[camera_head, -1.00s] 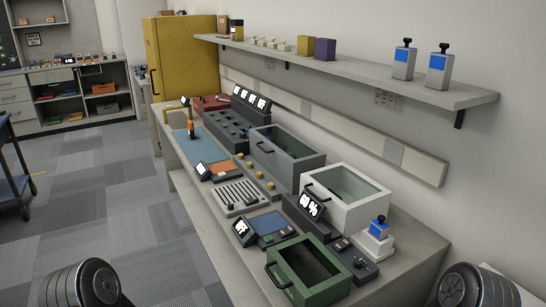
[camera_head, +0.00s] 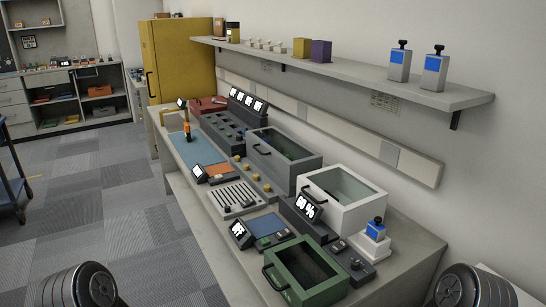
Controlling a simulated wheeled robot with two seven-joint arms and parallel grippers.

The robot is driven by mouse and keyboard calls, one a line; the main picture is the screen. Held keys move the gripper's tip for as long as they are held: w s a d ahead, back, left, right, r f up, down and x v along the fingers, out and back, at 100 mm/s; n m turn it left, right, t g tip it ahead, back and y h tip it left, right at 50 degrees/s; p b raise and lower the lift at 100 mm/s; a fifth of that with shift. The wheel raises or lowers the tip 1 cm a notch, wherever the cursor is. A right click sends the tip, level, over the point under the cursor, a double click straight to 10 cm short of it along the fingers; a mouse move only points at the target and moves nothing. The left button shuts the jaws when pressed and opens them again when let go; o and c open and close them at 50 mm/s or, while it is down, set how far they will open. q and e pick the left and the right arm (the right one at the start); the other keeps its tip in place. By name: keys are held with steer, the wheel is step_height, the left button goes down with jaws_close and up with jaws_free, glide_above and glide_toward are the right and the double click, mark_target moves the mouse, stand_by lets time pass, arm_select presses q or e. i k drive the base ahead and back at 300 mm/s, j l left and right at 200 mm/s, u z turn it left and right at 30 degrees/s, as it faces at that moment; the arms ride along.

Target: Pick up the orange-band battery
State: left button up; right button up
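I cannot make out for certain which item is the orange-band battery. A small upright dark item with orange on it (camera_head: 187,128) stands at the far end of the workbench (camera_head: 408,254), by a blue mat (camera_head: 203,150). It is too small to tell whether it is a battery. Neither of my grippers shows; only rounded dark parts of my arms show at the lower left and lower right corners.
The bench holds a green box (camera_head: 278,286), a white box (camera_head: 345,215), a grey box (camera_head: 285,172) and several small screens. A wall shelf (camera_head: 460,99) carries two blue-and-white devices. A yellow cabinet (camera_head: 180,60) stands behind.

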mark_target(187, 127)
steer(key=u, duration=1.3)
steer(key=i, duration=5.7)
steer(key=i+z, duration=0.2)
steer(key=z, duration=2.65)
steer(key=l, duration=0.1)
